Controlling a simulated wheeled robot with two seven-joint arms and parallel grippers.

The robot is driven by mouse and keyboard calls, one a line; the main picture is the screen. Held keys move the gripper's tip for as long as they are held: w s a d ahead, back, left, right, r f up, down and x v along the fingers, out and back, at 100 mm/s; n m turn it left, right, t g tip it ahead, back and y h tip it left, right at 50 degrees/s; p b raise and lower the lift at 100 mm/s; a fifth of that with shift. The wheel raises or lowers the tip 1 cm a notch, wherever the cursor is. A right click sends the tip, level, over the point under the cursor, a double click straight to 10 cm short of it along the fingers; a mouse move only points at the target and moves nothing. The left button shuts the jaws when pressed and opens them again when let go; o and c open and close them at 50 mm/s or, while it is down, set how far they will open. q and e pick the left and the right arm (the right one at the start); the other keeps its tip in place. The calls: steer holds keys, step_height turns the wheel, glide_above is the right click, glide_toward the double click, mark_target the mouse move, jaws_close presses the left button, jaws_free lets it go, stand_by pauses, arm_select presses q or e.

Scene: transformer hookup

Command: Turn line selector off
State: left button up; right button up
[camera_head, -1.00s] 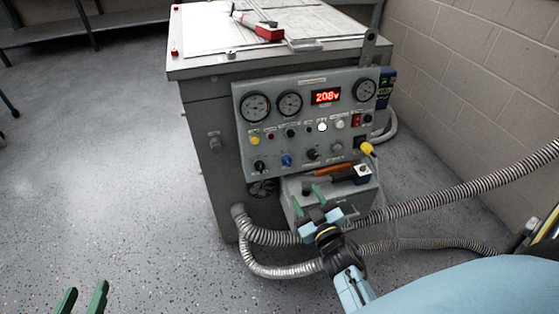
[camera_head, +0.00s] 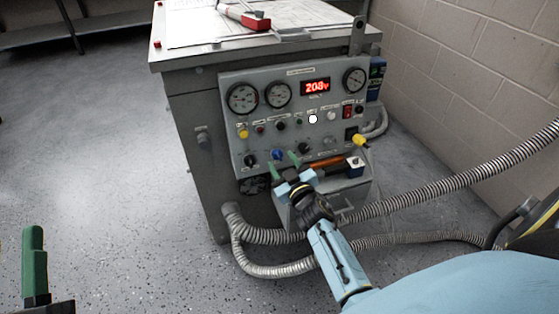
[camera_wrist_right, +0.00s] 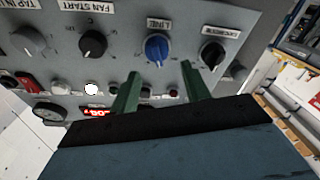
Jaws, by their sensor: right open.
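The blue knob (camera_head: 277,155), which I take as the line selector, is on the lower row of the grey control panel (camera_head: 228,128). In the right wrist view the blue knob (camera_wrist_right: 157,47) has a label above it, too blurred to read surely. My right gripper (camera_head: 282,163) is open, its green fingers close to the panel. In the right wrist view the fingertips (camera_wrist_right: 159,75) lie to either side of the knob and a little short of it; contact cannot be told. My left gripper (camera_head: 35,262) shows at the lower left, far from the panel, its jaw gap unclear.
Black knobs (camera_head: 250,160) (camera_head: 304,148) flank the blue one. A ledge with an orange-handled tool (camera_head: 327,163) sits below the panel. A yellow plug (camera_head: 361,140) sticks out at right. Ribbed hoses (camera_head: 450,197) run across the lower right. The red display (camera_head: 316,87) reads 208v.

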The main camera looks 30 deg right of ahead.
mark_target(278, 156)
arm_select(q)
steer(key=shift+s+a+r+t+b, duration=0.1)
steer(key=shift+s+r+t+b, duration=0.4)
steer(key=shift+t, duration=0.3)
arm_select(e)
steer(key=shift+w+d, duration=0.15)
steer(key=shift+w, duration=0.55)
steer(key=shift+w+d, duration=0.1)
steer(key=shift+w, duration=0.6)
arm_select(q)
steer(key=shift+r, duration=0.15)
